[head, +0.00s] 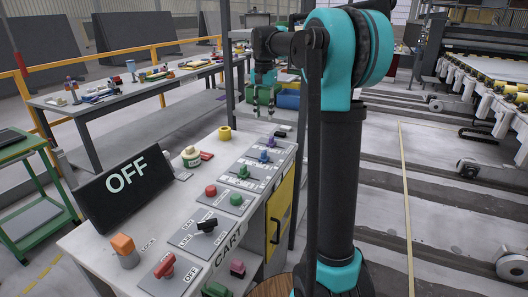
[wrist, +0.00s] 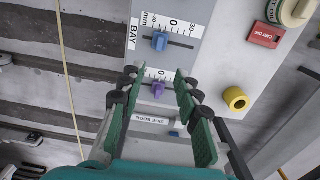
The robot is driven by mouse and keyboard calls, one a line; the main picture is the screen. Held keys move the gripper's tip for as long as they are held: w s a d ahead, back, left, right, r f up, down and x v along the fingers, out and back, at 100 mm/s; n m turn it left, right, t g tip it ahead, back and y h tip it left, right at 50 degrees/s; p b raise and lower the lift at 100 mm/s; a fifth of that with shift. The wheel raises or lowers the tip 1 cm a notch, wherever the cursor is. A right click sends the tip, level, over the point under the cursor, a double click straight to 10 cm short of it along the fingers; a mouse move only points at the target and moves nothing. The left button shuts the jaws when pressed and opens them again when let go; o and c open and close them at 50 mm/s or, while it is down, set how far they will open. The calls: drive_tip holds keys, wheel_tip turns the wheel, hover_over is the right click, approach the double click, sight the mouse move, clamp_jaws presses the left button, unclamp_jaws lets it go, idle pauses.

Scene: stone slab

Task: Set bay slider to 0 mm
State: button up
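The bay slider shows in the wrist view as a blue knob (wrist: 159,41) on a grey panel marked BAY, with a scale of 30, 0, 30 mm. The knob stands left of the 0 mark in that view. In the head view the blue knob (head: 264,157) is small, and its setting cannot be read. My gripper (wrist: 155,76) is open and empty, with green-padded fingers spread on both sides of a purple slider knob (wrist: 158,90) as seen from the wrist. In the head view my gripper (head: 264,112) hangs above the far end of the console.
A yellow ring (wrist: 235,98) and a red card (wrist: 265,35) lie beside the slider panels. A black screen (head: 126,182) reads OFF. A green knob (head: 243,172), a black selector (head: 207,225) and a red switch (head: 164,265) stand nearer on the console.

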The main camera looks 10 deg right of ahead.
sight(264, 151)
wheel_tip(264, 151, down, 17)
drive_tip(key=shift+r, duration=0.1)
idle(0.4)
clamp_jaws()
idle(0.4)
